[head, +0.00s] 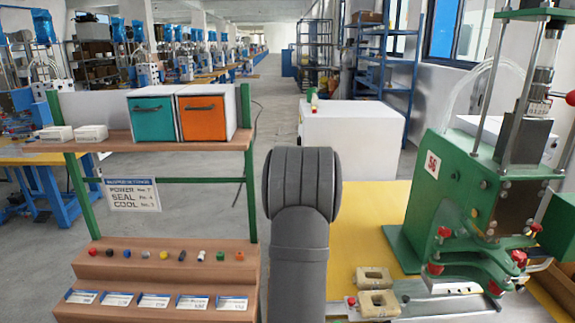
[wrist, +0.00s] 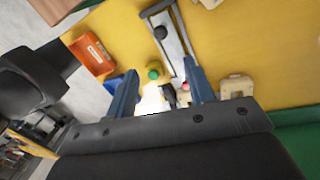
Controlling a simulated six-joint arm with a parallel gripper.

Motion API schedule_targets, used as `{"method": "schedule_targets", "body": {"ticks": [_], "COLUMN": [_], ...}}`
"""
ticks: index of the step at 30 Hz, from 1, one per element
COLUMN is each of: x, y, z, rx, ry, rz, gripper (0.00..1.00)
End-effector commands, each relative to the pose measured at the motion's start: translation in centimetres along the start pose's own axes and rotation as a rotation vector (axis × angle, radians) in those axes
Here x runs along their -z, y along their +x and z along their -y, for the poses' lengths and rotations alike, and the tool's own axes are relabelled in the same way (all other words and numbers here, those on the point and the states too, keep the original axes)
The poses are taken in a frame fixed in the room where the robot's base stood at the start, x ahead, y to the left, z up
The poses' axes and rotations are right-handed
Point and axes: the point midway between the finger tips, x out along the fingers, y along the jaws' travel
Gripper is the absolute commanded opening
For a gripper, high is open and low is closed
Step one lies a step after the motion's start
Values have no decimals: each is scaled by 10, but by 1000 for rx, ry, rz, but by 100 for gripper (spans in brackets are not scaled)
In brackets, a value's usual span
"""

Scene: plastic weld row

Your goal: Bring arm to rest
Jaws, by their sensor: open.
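My gripper (wrist: 160,67) shows in the wrist view, with its two blue fingers apart. Past and between the fingers lie a white item with a green cap (wrist: 153,74) and a small red-topped part. I cannot tell how far they are from the fingers, but nothing appears clamped. In the head view my grey arm rises at the lower middle, and the gripper itself is hidden.
The green press (head: 450,200) stands right on the yellow table (head: 360,215), with beige blocks (head: 374,277) before it. A wooden shelf (head: 110,268) with coloured pieces stands left. The wrist view shows an orange box (wrist: 92,54) and a grey plate with a handle (wrist: 172,45).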

Motion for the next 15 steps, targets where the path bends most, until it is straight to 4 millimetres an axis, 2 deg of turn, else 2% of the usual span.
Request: {"method": "schedule_targets", "body": {"ticks": [15], "x": [1], "y": [104], "z": [-1], "rx": [-6], "ry": [0], "rz": [-1], "gripper": [49]}}
